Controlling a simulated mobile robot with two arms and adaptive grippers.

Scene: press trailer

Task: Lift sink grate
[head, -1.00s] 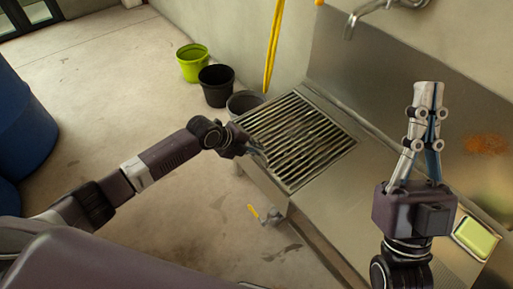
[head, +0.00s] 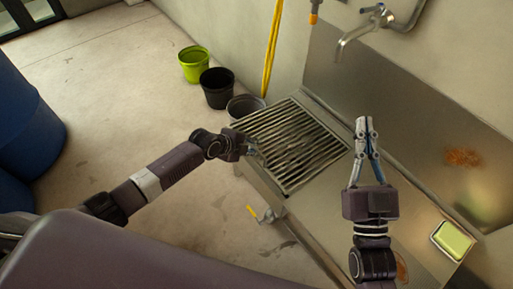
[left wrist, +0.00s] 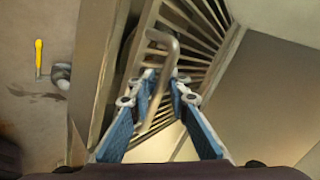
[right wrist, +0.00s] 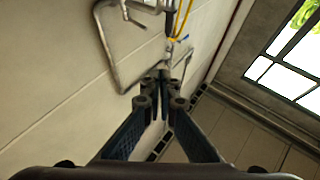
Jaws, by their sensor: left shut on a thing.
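The sink grate (head: 292,144), a square of dark metal bars in a frame, lies over the left end of the steel sink unit. My left gripper (head: 254,148) is at its near left edge. In the left wrist view my left gripper (left wrist: 160,84) is shut on the grate's bent metal handle (left wrist: 170,50), with the bars (left wrist: 205,35) behind. Whether the grate is raised at all I cannot tell. My right gripper (head: 363,124) has its fingertips together, empty, above the counter right of the grate; its fingers (right wrist: 163,78) also show in the right wrist view.
A wall tap (head: 350,38) overhangs the sink's back. A green soap block (head: 454,240) sits in a dish on the right. Green (head: 194,64), black (head: 217,88) and grey (head: 243,106) buckets stand left of the sink. A yellow-handled valve (head: 265,214) is below its front. Blue barrels (head: 25,130) stand far left.

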